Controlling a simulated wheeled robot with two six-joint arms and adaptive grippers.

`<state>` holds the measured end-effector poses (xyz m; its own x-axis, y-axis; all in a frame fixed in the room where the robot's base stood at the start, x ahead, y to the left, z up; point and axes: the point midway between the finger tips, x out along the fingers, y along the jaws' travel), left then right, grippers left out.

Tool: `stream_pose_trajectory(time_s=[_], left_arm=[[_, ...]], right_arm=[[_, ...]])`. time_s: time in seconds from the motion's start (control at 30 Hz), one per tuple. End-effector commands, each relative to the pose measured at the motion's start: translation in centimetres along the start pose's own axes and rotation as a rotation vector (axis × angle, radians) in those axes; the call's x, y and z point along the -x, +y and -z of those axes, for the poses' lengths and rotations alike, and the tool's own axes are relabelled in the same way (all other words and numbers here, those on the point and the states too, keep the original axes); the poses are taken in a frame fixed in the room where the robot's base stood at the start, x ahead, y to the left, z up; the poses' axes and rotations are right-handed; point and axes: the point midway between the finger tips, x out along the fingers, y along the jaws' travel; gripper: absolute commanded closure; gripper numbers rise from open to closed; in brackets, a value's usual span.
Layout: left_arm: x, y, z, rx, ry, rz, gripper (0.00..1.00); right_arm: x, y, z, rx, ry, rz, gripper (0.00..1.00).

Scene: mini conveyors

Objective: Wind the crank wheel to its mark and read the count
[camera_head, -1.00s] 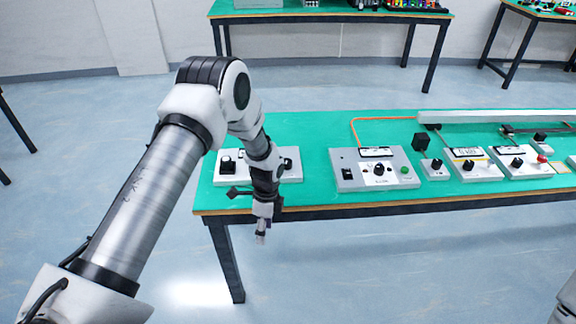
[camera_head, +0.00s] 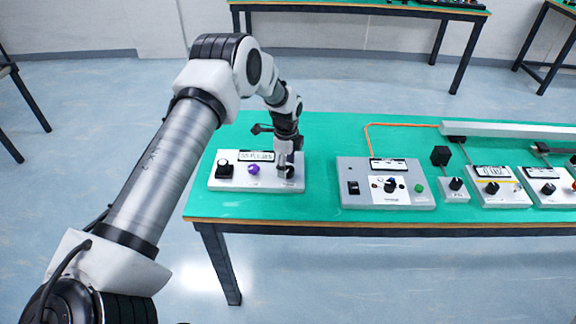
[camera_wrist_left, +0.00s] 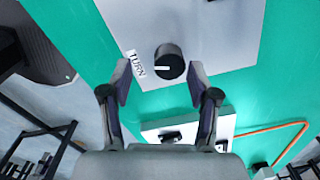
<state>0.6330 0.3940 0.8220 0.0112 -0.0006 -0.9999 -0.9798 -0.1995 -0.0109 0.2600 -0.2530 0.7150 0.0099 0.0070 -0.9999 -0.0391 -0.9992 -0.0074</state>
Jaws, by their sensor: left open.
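A white control box (camera_head: 230,184) lies at the left end of the green table. It has a black knob (camera_head: 224,168), a purple knob (camera_head: 254,170), a display (camera_head: 257,156) too small to read, and a dark round wheel (camera_head: 289,173) at its right. In the left wrist view the wheel (camera_wrist_left: 169,62) is black with a white pointer line, beside a TURN label (camera_wrist_left: 137,65). My left gripper (camera_head: 287,160) is open over this wheel; in the left wrist view its fingertips (camera_wrist_left: 160,77) are on either side, and contact cannot be told. My right gripper is not in view.
A grey box (camera_head: 352,204) with knobs and a display stands to the right, with an orange cable (camera_head: 368,138) behind it. Smaller boxes (camera_head: 492,199) and a conveyor rail (camera_head: 510,130) are farther right. The table's front strip is clear.

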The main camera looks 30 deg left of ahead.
Motion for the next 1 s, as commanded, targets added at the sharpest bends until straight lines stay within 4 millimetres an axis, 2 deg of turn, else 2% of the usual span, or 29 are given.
stream_pose_trajectory(time_s=[0.13,0.37,0.4,0.47,0.53,0.57,1.0], left_arm=[[-1.7,0.0,0.1,0.0,0.0,0.0,0.39],[-2.0,0.0,0.1,0.0,0.0,0.001,0.39],[-2.0,0.0,0.1,0.0,0.0,0.001,0.46],[-2.0,0.0,0.1,0.0,0.0,0.001,0.68],[-2.0,0.0,0.1,0.0,0.0,0.0,0.93],[-2.0,0.0,0.1,0.0,0.0,0.0,0.99],[-2.3,0.2,0.1,0.02,0.0,-0.004,0.99]], right_arm=[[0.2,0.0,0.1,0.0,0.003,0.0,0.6],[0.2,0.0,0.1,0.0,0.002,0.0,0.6],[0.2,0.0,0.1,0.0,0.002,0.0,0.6],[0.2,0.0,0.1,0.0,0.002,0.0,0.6],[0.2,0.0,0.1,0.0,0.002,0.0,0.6],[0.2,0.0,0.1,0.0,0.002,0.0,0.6],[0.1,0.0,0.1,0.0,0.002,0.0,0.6]])
